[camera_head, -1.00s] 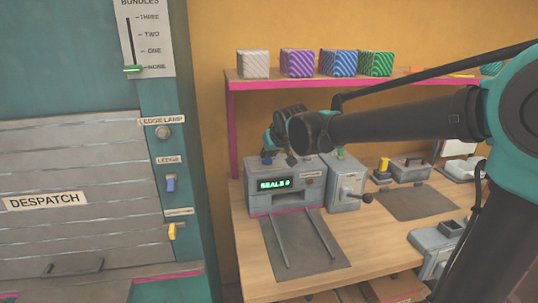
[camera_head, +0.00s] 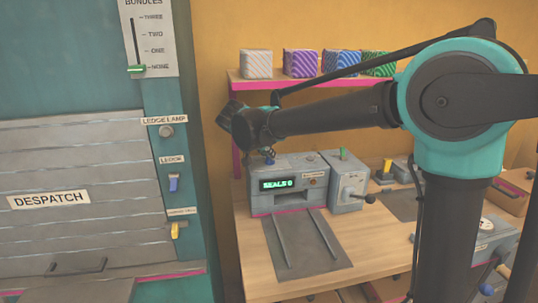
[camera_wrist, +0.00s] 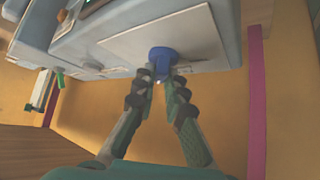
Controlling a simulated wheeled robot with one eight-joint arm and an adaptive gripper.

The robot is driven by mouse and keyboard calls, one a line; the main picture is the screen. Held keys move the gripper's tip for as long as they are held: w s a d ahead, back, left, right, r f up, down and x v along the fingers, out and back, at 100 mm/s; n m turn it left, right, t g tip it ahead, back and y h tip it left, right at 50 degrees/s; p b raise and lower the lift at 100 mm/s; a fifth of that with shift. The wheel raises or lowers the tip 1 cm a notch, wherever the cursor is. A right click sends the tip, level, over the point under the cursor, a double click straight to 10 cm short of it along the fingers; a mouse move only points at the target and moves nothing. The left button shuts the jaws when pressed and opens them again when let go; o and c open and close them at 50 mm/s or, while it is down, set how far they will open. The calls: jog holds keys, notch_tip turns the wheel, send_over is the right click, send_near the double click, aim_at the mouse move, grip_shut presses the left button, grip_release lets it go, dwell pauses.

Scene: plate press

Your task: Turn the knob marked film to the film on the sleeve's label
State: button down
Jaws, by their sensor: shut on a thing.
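A blue knob (camera_wrist: 161,60) sits at the edge of a pale grey machine in the wrist view. My gripper (camera_wrist: 160,79) has both fingertips closed against the knob's near side. In the head view a small blue piece (camera_head: 269,155) shows on top of the grey machine (camera_head: 262,170), whose display reads SEALS 0; my arm hides the fingers there. I can read no "film" mark by the knob. I cannot make out a labelled sleeve in either view.
A grey box with a side crank (camera_head: 347,184) stands beside the machine. A dark mat (camera_head: 305,250) with two rails lies in front. Striped blocks (camera_head: 300,63) sit on the pink-edged shelf (camera_head: 262,85) above. The despatch shutter (camera_head: 100,225) is at left.

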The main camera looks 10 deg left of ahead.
jog(key=shift+a+m+h, duration=0.1)
jog(key=shift+m+h, duration=0.4)
jog(key=shift+m, duration=0.1)
jog(key=c, duration=1.6)
grip_release()
jog(key=v, duration=0.7)
jog(key=shift+s+a+r, duration=0.1)
jog(key=shift+r, duration=0.1)
